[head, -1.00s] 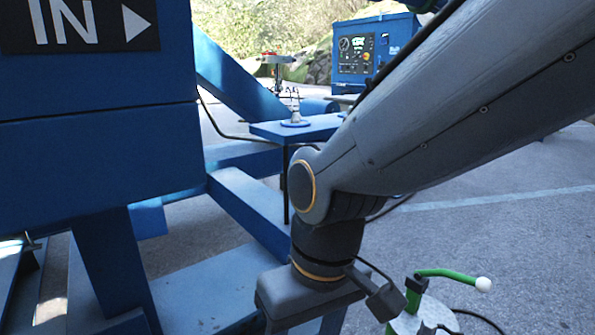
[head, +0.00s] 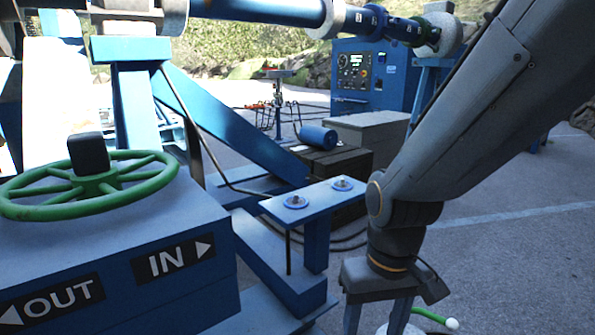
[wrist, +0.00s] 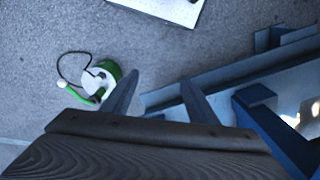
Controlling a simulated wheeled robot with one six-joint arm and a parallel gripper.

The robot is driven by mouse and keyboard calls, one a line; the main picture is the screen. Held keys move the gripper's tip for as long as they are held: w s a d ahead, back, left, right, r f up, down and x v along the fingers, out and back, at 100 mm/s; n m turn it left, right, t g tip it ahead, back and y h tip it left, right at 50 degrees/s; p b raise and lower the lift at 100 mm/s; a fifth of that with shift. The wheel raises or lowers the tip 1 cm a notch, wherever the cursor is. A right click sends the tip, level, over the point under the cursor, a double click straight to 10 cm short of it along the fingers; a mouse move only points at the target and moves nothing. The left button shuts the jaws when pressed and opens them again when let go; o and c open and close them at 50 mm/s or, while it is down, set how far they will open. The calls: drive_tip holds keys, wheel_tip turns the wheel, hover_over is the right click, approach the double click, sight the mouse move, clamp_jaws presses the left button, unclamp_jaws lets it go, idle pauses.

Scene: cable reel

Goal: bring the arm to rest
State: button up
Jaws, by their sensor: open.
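My gripper (head: 378,318) points down at the bottom of the head view, right of the blue frame. In the wrist view its two fingers (wrist: 160,98) are spread apart with bare ground and a blue beam edge behind the gap. Nothing is held between them. My arm comes down from the upper right, bent at the wrist joint. The lower part of the fingers is cut off by the head view's bottom edge.
A green handwheel (head: 88,188) sits on a blue box marked IN and OUT (head: 120,265). A blue bracket (head: 318,198) stands left of my wrist. A green device with a white top (wrist: 96,82) is on the ground near my fingers. Open pavement (head: 510,260) lies right.

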drive_tip(key=s+d+r+m+p, duration=0.1)
drive_tip(key=s+d+r+p, duration=0.1)
drive_tip(key=d+r+p, duration=0.4)
wheel_tip(320, 180, up, 2)
drive_tip(key=p, duration=0.3)
drive_tip(key=shift+d+r+m, duration=0.15)
drive_tip(key=shift+d+m, duration=0.2)
drive_tip(key=shift+m, duration=0.05)
